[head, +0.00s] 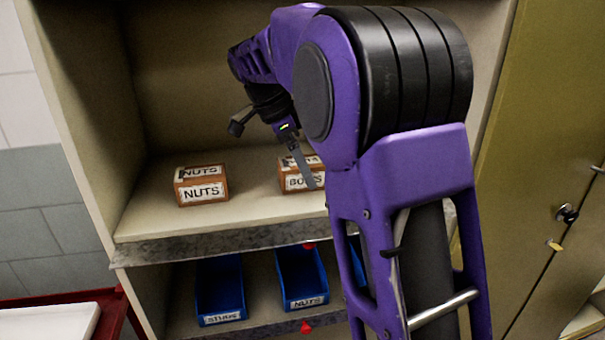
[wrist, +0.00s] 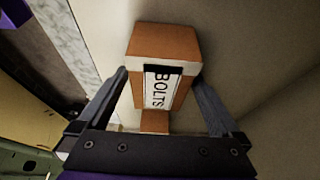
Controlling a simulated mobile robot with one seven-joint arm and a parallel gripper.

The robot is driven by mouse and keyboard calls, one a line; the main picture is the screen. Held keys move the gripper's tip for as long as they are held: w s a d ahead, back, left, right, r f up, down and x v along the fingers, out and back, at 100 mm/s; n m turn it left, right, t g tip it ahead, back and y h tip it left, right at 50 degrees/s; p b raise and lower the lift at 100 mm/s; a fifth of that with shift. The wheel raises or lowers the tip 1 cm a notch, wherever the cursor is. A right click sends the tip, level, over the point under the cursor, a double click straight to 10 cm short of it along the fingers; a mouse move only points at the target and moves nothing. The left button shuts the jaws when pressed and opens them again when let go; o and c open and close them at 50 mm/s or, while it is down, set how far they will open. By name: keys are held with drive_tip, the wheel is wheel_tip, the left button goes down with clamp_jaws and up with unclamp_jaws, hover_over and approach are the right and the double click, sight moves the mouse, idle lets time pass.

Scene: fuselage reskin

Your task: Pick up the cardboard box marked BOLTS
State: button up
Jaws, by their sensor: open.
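The cardboard box marked BOLTS (head: 293,183) stands on the upper shelf, partly covered by my arm and a gripper finger in the head view. In the wrist view the brown BOLTS box (wrist: 165,42) is straight ahead, its label turned sideways. My gripper (wrist: 160,76) is open, with one finger on each side of the box's near part. I cannot tell whether either finger touches it. The box rests on the shelf.
A similar box marked NUTS (head: 201,186) stands to the left on the same shelf (head: 255,208). Blue bins (head: 220,290) sit on the shelf below. The cabinet's left wall (head: 75,110) and a yellowish door (head: 545,130) at right bound the space. Bare shelf lies between the boxes.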

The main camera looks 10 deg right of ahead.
drive_tip(key=shift+f, duration=0.15)
drive_tip(key=shift+c, duration=0.3)
clamp_jaws()
idle(0.3)
